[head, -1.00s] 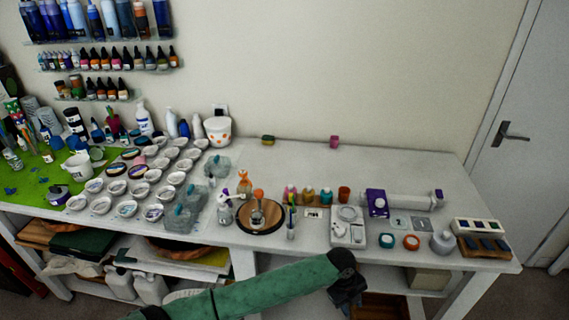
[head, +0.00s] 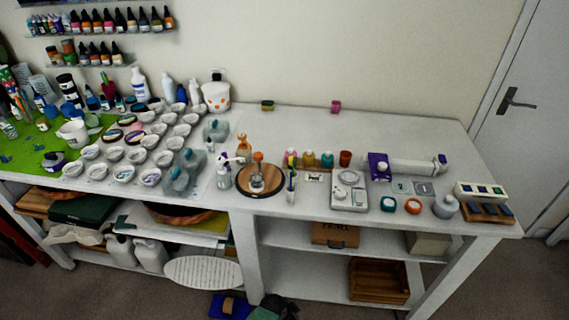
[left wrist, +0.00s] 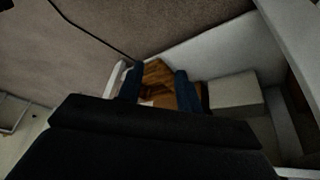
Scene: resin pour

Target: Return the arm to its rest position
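In the left wrist view my left gripper (left wrist: 157,72) shows two dark blue fingers standing apart, with nothing visibly held between them. A brown wooden crate shows behind the gap. In the head view only a small green and dark part of my left arm (head: 268,312) shows at the bottom edge, in front of the worktable (head: 400,140) and below its top. The fingers cannot be made out clearly there. My right gripper is in neither view.
The table holds many small white cups, bottles, a round wooden board (head: 261,192) and a scale (head: 349,201). A blue item (head: 221,306) shows at the bottom edge. The table's back right is clear.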

